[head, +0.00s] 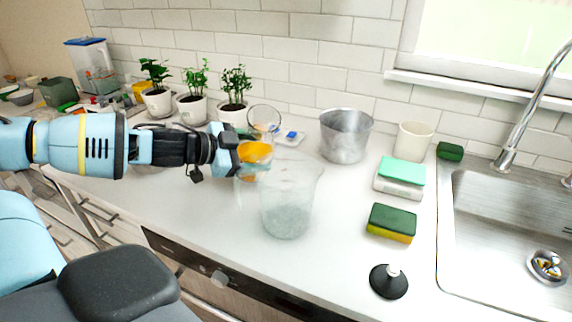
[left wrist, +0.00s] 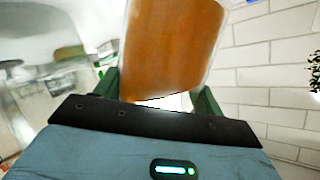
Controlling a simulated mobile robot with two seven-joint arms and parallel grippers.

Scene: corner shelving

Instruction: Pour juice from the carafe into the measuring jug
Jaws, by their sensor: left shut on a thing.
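The glass carafe (head: 264,119) holds orange juice and stands close to upright, left of and just behind the measuring jug. My left gripper (head: 238,158) is shut on the carafe. In the left wrist view the carafe (left wrist: 172,45) fills the space between the fingers (left wrist: 155,98), with orange juice against its wall. The clear measuring jug (head: 288,205) stands upright on the counter, and no orange shows in it. Its rim is close to the carafe in the head view; I cannot tell whether they touch. My right gripper is not in view.
A metal pot (head: 345,138), a cream cup (head: 413,142) and a green-topped box (head: 400,175) stand behind and right. A sponge (head: 391,222) and a black stopper (head: 389,281) lie right of the jug, before the sink (head: 490,230). Potted plants (head: 192,108) line the wall.

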